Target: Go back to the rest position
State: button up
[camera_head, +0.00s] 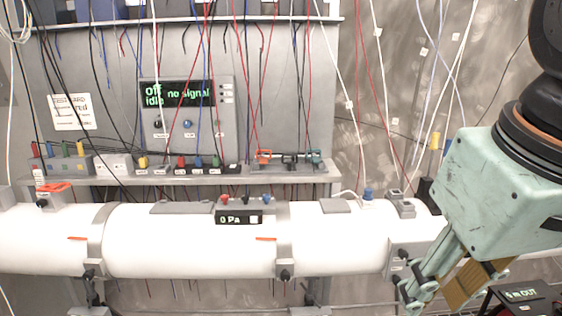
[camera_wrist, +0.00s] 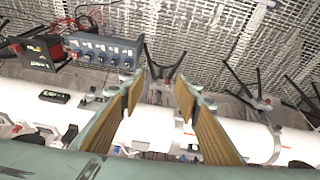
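My gripper (camera_head: 438,294) is at the lower right in the head view, pointing down and to the left, in front of the right end of the white pipe (camera_head: 190,240). In the wrist view my gripper (camera_wrist: 161,88) shows two fingers with ribbed tan pads, set well apart. Nothing is held between them. The white pipe also shows in the wrist view (camera_wrist: 150,128), behind and between the fingers. From these views I cannot tell the exact distance from the fingers to the pipe.
A panel display (camera_head: 180,94) reading "Off no signal idle" stands behind the pipe. A shelf (camera_head: 200,180) carries coloured connectors, and cables hang above it. A small "0 Pa" display (camera_head: 238,218) sits on the pipe. A blue-grey box (camera_wrist: 102,48) stands beyond the pipe in the wrist view.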

jog(key=shift+m, duration=0.6)
jog(key=s+f, duration=0.2)
jog(key=s, duration=0.1)
jog(key=s+f, duration=0.1)
jog(key=shift+s+d+f+b, duration=0.25)
jog(key=shift+s+d+b, duration=0.05)
jog(key=shift+b, duration=0.1)
jog(key=shift+w+r, duration=0.15)
dwell(1.0)
